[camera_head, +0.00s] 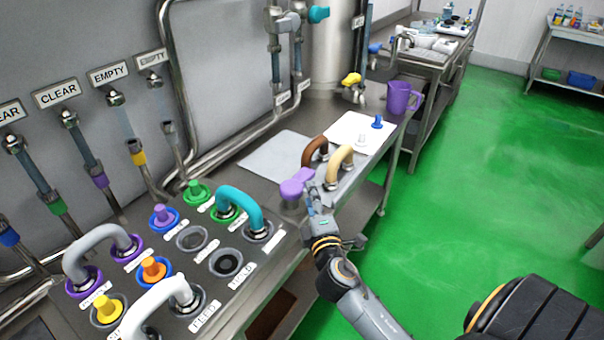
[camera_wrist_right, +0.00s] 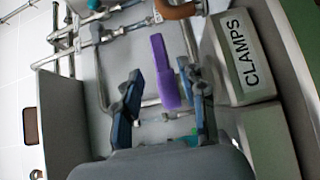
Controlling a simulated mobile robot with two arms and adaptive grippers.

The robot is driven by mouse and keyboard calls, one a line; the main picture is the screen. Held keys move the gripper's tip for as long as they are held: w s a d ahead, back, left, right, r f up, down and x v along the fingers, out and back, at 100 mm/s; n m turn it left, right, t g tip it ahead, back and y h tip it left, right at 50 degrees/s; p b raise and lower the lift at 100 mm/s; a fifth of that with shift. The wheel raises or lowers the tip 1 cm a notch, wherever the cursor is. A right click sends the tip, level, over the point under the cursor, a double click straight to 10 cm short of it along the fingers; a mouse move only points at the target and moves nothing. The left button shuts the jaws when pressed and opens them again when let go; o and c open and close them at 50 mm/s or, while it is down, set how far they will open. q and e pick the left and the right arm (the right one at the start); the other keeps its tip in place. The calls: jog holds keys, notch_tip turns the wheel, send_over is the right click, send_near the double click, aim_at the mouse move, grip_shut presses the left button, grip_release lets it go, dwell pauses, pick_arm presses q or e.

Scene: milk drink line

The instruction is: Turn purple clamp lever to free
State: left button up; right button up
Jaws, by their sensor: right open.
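The purple clamp lever (camera_head: 297,183) stands on the steel bench, right of the group of ports. In the right wrist view the purple lever (camera_wrist_right: 164,72) runs upright in the picture between the two finger lines. My right gripper (camera_head: 312,192) is right beside the lever in the head view. In the wrist view its dark blue fingers (camera_wrist_right: 165,108) are apart, one on each side of the lever's lower end. I cannot tell whether a finger touches it. My left gripper does not show.
A sign reading CLAMPS (camera_wrist_right: 243,57) stands close to the right finger. A brown handle (camera_head: 315,150) and a cream handle (camera_head: 339,163) stand just behind the lever. A teal handle (camera_head: 240,207) is to its left. A purple jug (camera_head: 400,98) stands farther back.

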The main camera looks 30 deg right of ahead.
aim_at(305, 176)
jog(key=p+x, duration=0.1)
jog(key=x, duration=0.7)
jog(key=shift+w+d, duration=0.1)
jog(key=shift+w, duration=0.2)
grip_shut()
